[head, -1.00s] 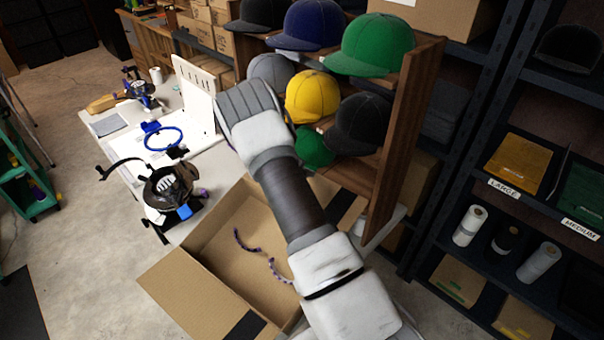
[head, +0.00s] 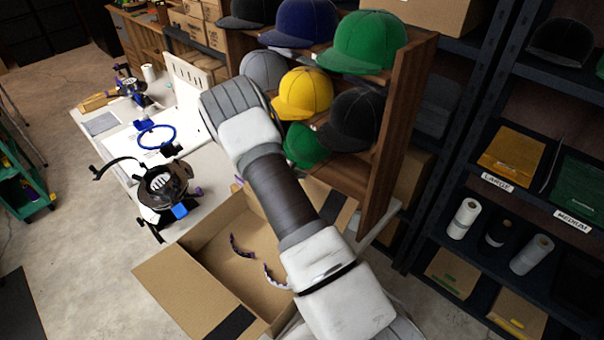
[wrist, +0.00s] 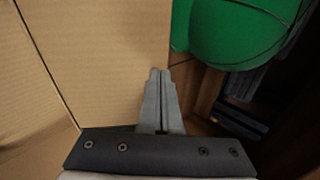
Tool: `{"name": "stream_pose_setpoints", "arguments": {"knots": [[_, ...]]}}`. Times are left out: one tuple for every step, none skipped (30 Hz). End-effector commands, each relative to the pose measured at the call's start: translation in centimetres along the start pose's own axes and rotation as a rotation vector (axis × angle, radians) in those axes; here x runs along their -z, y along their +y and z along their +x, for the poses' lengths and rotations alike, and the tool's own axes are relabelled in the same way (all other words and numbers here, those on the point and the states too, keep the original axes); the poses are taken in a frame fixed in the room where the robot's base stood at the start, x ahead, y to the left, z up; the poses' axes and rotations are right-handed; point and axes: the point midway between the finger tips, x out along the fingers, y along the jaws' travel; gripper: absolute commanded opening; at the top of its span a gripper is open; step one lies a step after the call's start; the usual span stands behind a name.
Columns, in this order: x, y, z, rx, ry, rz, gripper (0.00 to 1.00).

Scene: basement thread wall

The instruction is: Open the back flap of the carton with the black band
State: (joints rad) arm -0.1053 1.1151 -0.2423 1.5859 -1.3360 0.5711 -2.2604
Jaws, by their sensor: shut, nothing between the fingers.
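Two dark curved pieces (head: 270,277) lie inside. In the wrist view, my gripper (wrist: 158,72) is shut and empty, its tips beside the cardboard (wrist: 95,60); contact is unclear. My arm hides the gripper in the head view.
A wooden rack with caps, including a green cap (wrist: 235,35) close to my gripper, stands behind the carton. A white table (head: 125,165) with a press (head: 165,190) is at the left. Dark shelves (head: 480,130) are at the right.

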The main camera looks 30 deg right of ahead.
Motion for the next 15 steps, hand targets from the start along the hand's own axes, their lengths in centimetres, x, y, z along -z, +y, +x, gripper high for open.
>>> {"name": "stream_pose_setpoints", "arguments": {"knots": [[0.0, -0.3, -0.7, 0.0, 0.0, 0.0, 0.0], [0.0, -0.4, -1.1, 0.0, 0.0, 0.0, 0.0], [0.1, -0.5, -1.6, 0.0, 0.001, 0.0, 0.0], [0.1, -0.6, -2.1, 0.0, 0.001, 0.0, 0.0], [0.1, -0.7, -2.6, -0.001, 0.001, 0.0, 0.0], [0.2, -0.8, -3.3, -0.002, 0.002, 0.0, 0.0], [0.2, -0.8, -3.8, -0.002, 0.003, 0.0, 0.0], [0.3, -0.9, -4.3, -0.002, 0.004, 0.001, 0.0], [0.2, -0.7, -4.7, -0.002, 0.001, 0.004, 0.0], [0.2, -0.7, -5.3, -0.002, 0.001, 0.004, 0.0], [0.2, -0.8, -5.9, -0.001, 0.0, 0.004, 0.0], [0.2, -0.9, -6.7, -0.002, 0.001, 0.004, 0.0], [0.2, -1.0, -7.3, -0.002, 0.0, 0.005, 0.0], [0.2, -1.2, -7.9, -0.002, 0.001, 0.005, 0.0], [0.2, -1.3, -8.6, -0.001, 0.002, 0.005, 0.0]]}}
